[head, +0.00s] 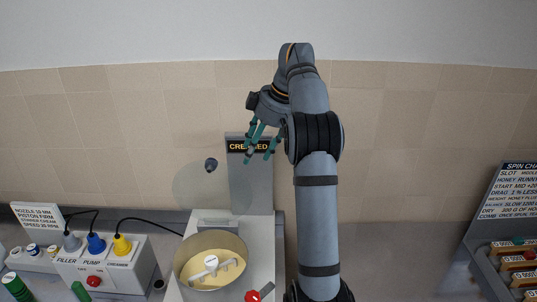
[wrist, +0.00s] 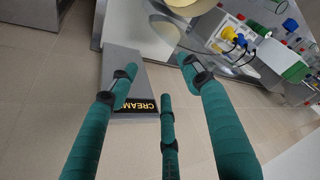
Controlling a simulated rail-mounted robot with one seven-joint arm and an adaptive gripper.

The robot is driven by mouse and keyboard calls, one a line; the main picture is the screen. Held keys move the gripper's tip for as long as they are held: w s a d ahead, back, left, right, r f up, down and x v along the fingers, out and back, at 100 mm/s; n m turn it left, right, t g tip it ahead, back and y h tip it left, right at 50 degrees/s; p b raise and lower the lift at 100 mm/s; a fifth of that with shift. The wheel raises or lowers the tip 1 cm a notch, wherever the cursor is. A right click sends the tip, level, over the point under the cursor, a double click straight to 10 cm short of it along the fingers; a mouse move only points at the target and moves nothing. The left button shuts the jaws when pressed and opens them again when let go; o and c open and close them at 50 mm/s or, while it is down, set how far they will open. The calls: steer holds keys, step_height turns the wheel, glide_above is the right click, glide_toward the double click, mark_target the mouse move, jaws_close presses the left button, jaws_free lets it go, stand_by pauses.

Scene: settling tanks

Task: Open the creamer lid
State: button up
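The creamer has a cream-coloured round bowl (head: 187,268) with a pale paddle (head: 211,264) inside, and a grey column (head: 250,190) with a dark "CREAMER" sign (head: 236,146). The bowl's top looks uncovered. A faint, see-through round shape (head: 190,187) with a dark knob (head: 210,165) stands up behind the bowl, left of the column; it looks like the lid, raised. My gripper (head: 259,153) is in front of the sign, above the bowl and right of the knob. In the wrist view its teal fingers (wrist: 160,78) are spread, with nothing between them. The sign (wrist: 139,105) shows between them.
A white control box (head: 110,265) with coloured plugs stands left of the creamer, its cable running toward the creamer. A rack with a sign (head: 510,190) is at the far right. The tiled wall is behind the column.

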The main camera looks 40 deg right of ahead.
steer(key=w+a+f, duration=0.2)
steer(key=w+a, duration=0.4)
steer(key=w, duration=0.2)
steer(key=shift+w, duration=0.2)
stand_by(1.2)
steer(key=shift+f, duration=0.1)
steer(key=shift+d, duration=0.1)
